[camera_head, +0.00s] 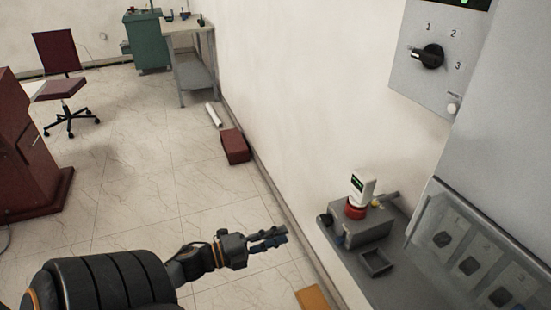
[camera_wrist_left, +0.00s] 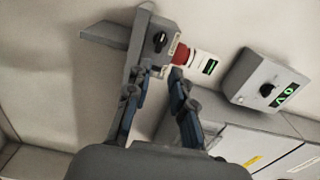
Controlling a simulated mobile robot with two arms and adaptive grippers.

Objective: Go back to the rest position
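My left gripper (camera_head: 268,238) reaches in from the lower left in the head view, above the floor and left of the grey shelf. In the left wrist view its two blue-tipped fingers (camera_wrist_left: 156,88) are spread apart with nothing between them. A grey box (camera_head: 362,228) with a red base and a white device (camera_head: 361,187) on top stands on the shelf, apart from the gripper. The device also shows in the left wrist view (camera_wrist_left: 204,64), beyond the fingertips. My right gripper is in neither view.
A grey panel with a black rotary knob (camera_head: 432,56) is on the wall at upper right. A grey cabinet with a clear cover (camera_head: 480,262) fills the lower right. A dark red box (camera_head: 235,146) lies along the wall. A chair (camera_head: 62,80) stands far left. The middle floor is clear.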

